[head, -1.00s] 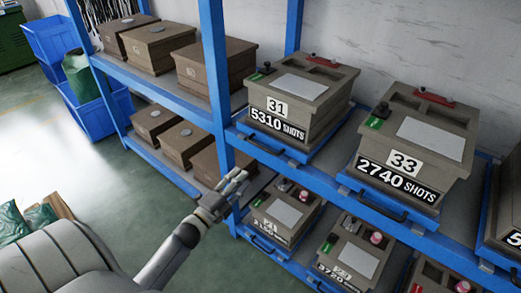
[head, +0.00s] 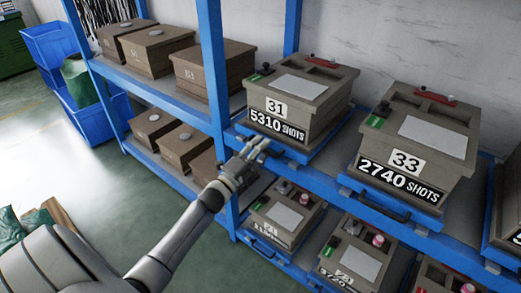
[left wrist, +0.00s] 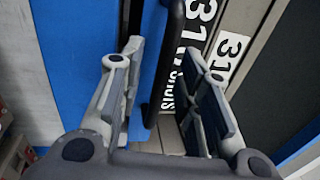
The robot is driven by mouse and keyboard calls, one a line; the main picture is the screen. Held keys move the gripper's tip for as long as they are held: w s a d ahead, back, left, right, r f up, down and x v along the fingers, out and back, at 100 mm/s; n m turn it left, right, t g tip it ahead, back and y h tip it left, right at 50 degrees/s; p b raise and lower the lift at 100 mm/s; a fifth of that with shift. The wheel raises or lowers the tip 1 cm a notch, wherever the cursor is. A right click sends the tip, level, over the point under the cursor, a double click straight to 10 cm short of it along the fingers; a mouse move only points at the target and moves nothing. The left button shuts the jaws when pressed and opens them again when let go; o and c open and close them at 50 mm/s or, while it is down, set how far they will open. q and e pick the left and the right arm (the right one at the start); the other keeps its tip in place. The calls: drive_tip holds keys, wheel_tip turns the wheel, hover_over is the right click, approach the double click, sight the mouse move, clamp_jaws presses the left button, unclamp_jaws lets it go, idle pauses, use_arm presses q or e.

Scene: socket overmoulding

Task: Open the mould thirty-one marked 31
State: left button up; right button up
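Mould 31 (head: 300,103) is a brown-grey box on a blue pull-out tray (head: 318,152) on the upper shelf. Its front has a white "31" plate and a black "5310 SHOTS" plate. Its lid looks shut. My left gripper (head: 256,148) is just in front of and below the mould's front, at the tray edge. In the left wrist view, the fingers (left wrist: 161,62) are apart, with a dark handle bar (left wrist: 166,70) showing between them; I cannot tell if they touch it. The "31" plate (left wrist: 233,50) shows sideways there. My right gripper is not in view.
Mould 33 (head: 415,150) stands to the right on the same shelf. More moulds, such as one marked 21 (head: 285,215), fill the lower shelf. A blue upright post (head: 213,75) stands left of mould 31. Open floor (head: 120,190) lies to the left.

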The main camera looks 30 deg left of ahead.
use_arm(q)
drive_tip(key=shift+w, duration=0.1)
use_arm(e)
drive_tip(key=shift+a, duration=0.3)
use_arm(q)
drive_tip(key=shift+c, duration=0.5)
clamp_jaws()
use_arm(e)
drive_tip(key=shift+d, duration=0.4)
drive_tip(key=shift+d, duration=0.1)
